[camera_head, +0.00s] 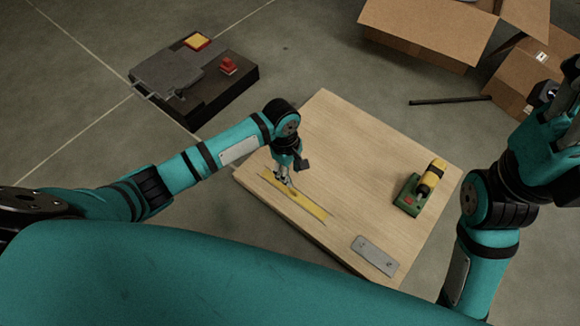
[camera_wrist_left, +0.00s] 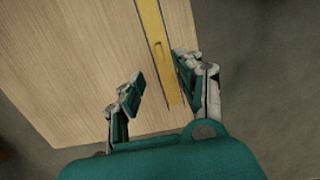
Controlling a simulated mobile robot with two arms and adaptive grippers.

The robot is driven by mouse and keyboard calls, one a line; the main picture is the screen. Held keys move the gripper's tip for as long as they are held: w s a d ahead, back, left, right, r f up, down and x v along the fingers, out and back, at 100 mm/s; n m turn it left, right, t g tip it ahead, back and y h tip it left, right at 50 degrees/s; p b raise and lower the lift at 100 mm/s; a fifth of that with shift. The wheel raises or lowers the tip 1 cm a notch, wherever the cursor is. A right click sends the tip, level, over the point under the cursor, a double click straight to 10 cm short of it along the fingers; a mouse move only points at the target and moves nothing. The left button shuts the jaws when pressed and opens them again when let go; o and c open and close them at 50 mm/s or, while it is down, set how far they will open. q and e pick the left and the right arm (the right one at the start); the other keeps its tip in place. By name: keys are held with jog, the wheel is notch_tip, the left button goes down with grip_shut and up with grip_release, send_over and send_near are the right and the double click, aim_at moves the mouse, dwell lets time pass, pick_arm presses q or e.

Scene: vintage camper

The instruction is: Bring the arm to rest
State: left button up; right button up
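My left arm comes in from the left, and its gripper (camera_head: 286,181) hangs over the wooden table near a flat yellow strip (camera_head: 310,207). In the left wrist view the left gripper (camera_wrist_left: 163,88) is open, its two fingers well apart with nothing between them. The yellow strip (camera_wrist_left: 152,28) lies on the tabletop below, running toward the right finger; whether that finger touches it I cannot tell. My right arm stands raised at the right edge, and its gripper (camera_head: 566,120) is partly cut off, so its opening does not show clearly.
The wooden table (camera_head: 330,130) also carries a green and yellow tool (camera_head: 423,188) and a grey metal plate (camera_head: 375,255). A dark low case (camera_head: 215,95) with a red item lies on the floor. Cardboard boxes (camera_head: 430,30) and a black rod (camera_head: 450,100) are beyond the table.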

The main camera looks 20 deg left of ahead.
pick_arm(q)
jog(key=shift+a+r, duration=0.1)
jog(key=shift+r, duration=0.85)
